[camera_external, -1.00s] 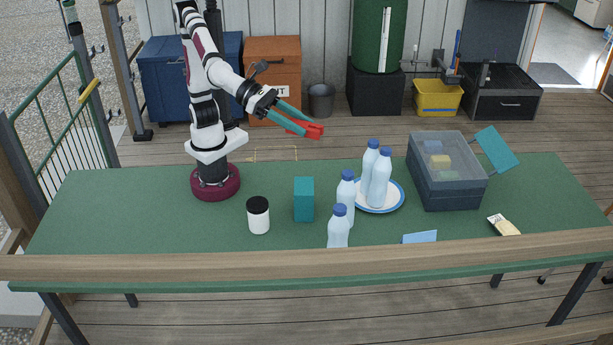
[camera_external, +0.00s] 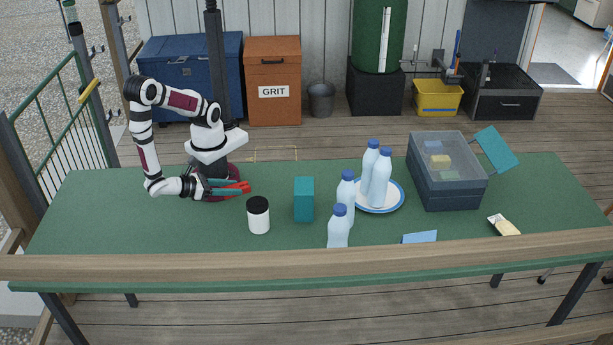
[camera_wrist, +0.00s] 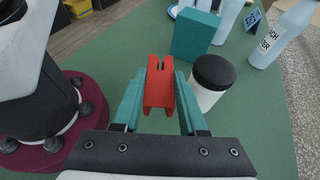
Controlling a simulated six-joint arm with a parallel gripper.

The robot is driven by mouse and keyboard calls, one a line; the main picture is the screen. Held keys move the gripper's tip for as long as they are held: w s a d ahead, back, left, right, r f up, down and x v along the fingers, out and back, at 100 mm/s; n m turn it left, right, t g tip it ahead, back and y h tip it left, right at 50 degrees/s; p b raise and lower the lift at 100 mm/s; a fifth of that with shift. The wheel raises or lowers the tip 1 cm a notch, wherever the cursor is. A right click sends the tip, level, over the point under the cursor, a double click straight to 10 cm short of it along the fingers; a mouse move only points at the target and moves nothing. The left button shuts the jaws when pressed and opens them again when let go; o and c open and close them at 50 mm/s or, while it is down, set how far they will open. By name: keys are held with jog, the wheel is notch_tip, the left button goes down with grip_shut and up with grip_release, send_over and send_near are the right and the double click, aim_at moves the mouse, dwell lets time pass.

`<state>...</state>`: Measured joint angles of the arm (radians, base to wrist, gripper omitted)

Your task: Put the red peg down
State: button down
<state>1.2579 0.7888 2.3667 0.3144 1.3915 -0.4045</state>
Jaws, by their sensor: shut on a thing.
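The red peg (camera_wrist: 158,88) is between the teal fingers of my gripper (camera_wrist: 158,100) in the wrist view, and the jaws are shut on it. It has a slot in its far end. In the external view my gripper (camera_external: 232,189) is low over the left part of the green table, in front of my base, with the red peg (camera_external: 240,187) at its fingertips. I cannot tell whether the peg touches the table.
A white jar with a black lid (camera_external: 258,216) stands just right of my gripper. A teal box (camera_external: 304,199) is beyond it. Several bottles (camera_external: 346,197), a plate (camera_external: 398,200) and a clear-lidded bin (camera_external: 447,180) stand farther right. The table's left part (camera_external: 120,220) is clear.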

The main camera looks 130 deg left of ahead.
jog(key=x, duration=0.3)
jog(key=f+x, duration=0.1)
jog(key=x, duration=0.5)
jog(key=shift+w+d+f, duration=0.15)
jog(key=shift+d+f, duration=0.05)
jog(key=shift+d, duration=0.1)
notch_tip(320, 180, down, 4)
jog(key=shift+a+f, duration=0.1)
jog(key=shift+c, duration=2.2)
grip_release()
